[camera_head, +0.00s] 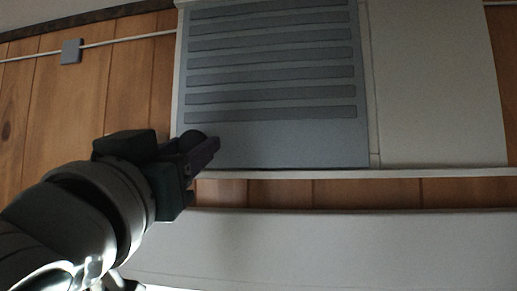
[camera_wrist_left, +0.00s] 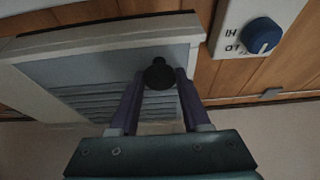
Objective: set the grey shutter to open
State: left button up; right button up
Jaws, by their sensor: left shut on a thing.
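The grey shutter (camera_head: 285,140) is a flat panel with several horizontal slats, set at the left part of a pale frame on the wooden wall. It also shows in the left wrist view (camera_wrist_left: 105,75). A round black knob (camera_wrist_left: 158,75) sits near the shutter's edge. My left gripper (camera_head: 205,150) is at the shutter's lower left corner in the head view, its fingers shut on the knob, one on each side in the wrist view. The fingers partly hide the knob in the head view. My right gripper is not in view.
A blank cream panel (camera_head: 435,90) lies right of the shutter. A pale ledge (camera_head: 340,245) runs below. A small grey box (camera_head: 71,51) sits on a cable at left. A blue dial (camera_wrist_left: 261,36) on a white plate shows in the wrist view.

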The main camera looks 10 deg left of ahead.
pick_arm(q)
grip_shut()
dwell(0.7)
